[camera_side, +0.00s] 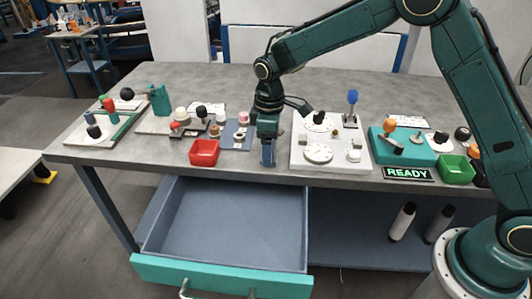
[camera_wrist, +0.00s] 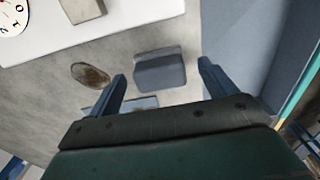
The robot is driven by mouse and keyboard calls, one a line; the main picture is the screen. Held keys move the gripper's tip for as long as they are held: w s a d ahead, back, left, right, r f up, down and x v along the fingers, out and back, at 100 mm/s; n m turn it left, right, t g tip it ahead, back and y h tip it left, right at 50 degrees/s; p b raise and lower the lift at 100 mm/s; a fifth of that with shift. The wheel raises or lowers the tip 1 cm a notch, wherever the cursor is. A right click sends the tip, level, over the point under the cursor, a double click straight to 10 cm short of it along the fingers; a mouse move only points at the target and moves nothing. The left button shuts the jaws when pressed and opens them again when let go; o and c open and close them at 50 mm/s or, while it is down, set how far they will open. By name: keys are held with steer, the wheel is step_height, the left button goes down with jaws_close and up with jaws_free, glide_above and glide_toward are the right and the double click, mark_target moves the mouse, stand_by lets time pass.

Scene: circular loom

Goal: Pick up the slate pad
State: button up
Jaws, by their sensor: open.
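The slate pad (camera_wrist: 160,72) is a small grey-blue block with a rounded edge, lying on the grey worktop in the wrist view. My gripper (camera_wrist: 162,69) is open, with one blue finger to the left of the pad and one to the right in that view. Clear gaps show between pad and fingers; the height of the fingertips over the worktop is hard to tell. In the side view my gripper (camera_side: 268,155) points down near the table's front edge, and I cannot make out the pad there.
A brown oval piece (camera_wrist: 91,75) lies left of the pad. The white dial panel (camera_side: 300,160) stands right of my gripper in the side view; a red bin (camera_side: 204,153) and a blue-grey board (camera_side: 231,142) are left. The open drawer (camera_side: 225,225) juts out below the front edge.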

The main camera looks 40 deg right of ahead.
steer(key=shift+f, duration=0.85)
steer(key=c, duration=1.1)
steer(key=shift+r, duration=0.15)
step_height(320, 180, up, 20)
steer(key=shift+f, duration=0.1)
steer(key=o, duration=0.4)
steer(key=shift+f, duration=0.1)
steer(key=shift+c, duration=1.4)
